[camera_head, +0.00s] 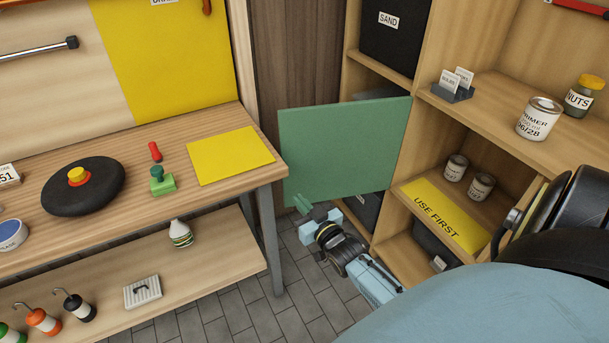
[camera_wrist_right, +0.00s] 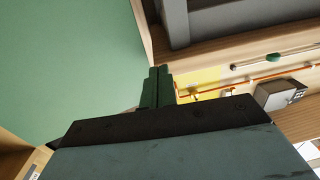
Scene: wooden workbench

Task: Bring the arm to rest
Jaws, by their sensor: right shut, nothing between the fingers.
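My right gripper (camera_head: 304,205) is low in the head view, in the gap between the workbench and the shelf unit. It is beside the lower edge of a green door panel (camera_head: 345,150), which stands swung out from the shelf unit. I cannot tell whether they touch. In the right wrist view the dark green fingers (camera_wrist_right: 158,87) are together with nothing between them, and the green panel (camera_wrist_right: 70,60) fills the left side. My left gripper is not in the head view.
The workbench (camera_head: 105,157) on the left holds a yellow sheet (camera_head: 230,155), a green stamp (camera_head: 161,181) and a black disc (camera_head: 84,186). The shelf unit (camera_head: 480,105) on the right holds several cans and a yellow "USE FIRST" strip (camera_head: 445,215). Tiled floor (camera_head: 245,310) between them is clear.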

